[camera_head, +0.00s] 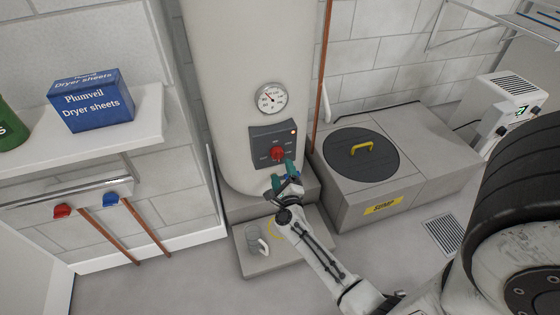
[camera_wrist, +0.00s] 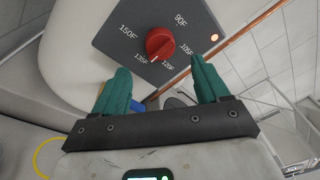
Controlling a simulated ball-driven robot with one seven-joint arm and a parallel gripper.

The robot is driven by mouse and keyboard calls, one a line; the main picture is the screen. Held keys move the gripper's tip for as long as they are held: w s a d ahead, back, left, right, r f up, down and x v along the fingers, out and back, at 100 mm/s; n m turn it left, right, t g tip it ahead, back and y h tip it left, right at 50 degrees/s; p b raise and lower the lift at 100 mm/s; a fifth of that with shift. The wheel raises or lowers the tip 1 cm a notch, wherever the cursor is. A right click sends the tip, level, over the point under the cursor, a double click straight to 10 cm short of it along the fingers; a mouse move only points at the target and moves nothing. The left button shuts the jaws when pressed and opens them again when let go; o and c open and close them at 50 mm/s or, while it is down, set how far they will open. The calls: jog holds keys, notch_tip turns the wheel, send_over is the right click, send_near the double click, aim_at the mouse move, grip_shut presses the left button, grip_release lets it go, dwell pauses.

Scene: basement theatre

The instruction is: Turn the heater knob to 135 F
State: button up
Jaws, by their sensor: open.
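The heater is a tall white tank (camera_head: 243,70) with a dark control panel (camera_head: 261,145) low on its front. The red knob (camera_head: 277,153) is on that panel; it also shows in the wrist view (camera_wrist: 160,42). Around it are the labels 150F, 135F, 120F, 105F and 90F. A pale mark on the knob's lower edge seems to point between 135F and 120F. My gripper (camera_head: 284,175), also in the wrist view (camera_wrist: 163,70), has green fingers spread apart and empty. The knob shows just beyond the fingertips, and I see no contact.
A round gauge (camera_head: 272,98) is above the panel, and an orange lamp (camera_wrist: 214,37) glows on it. A copper pipe (camera_head: 322,75) runs right of the tank. A sump box (camera_head: 350,200) with a round lid stands at right. A shelf (camera_head: 100,128) is at left.

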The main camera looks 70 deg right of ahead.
jog(key=v, duration=0.3)
jog(key=shift+s+a, duration=0.25)
jog(key=shift+a, duration=0.05)
dwell(0.4)
jog(key=w+a+r+n+t+y, duration=0.1)
jog(key=w+a+n+t+y, duration=0.2)
jog(key=w+a+n+y, duration=0.3)
jog(key=w+a+r+n+t+y, duration=0.25)
jog(key=a+n+y, duration=0.25)
jog(key=a+n, duration=0.3)
jog(key=s+a+f+n+g+y, duration=0.1)
jog(key=s+a+n+g+y, duration=0.2)
jog(key=a+n, duration=0.4)
jog(key=s+a+f+n+g+y, duration=0.1)
jog(key=s+a+n+g+y, duration=0.2)
jog(key=a+n, duration=0.4)
jog(key=s+d+r+n+g+h, duration=0.25)
jog(key=s+n+g, duration=0.55)
jog(key=s, duration=0.6)
notch_tip(320, 180, up, 23)
jog(key=p, duration=2.3)
jog(key=shift+a+f, duration=0.15)
jog(key=shift+a, duration=0.3)
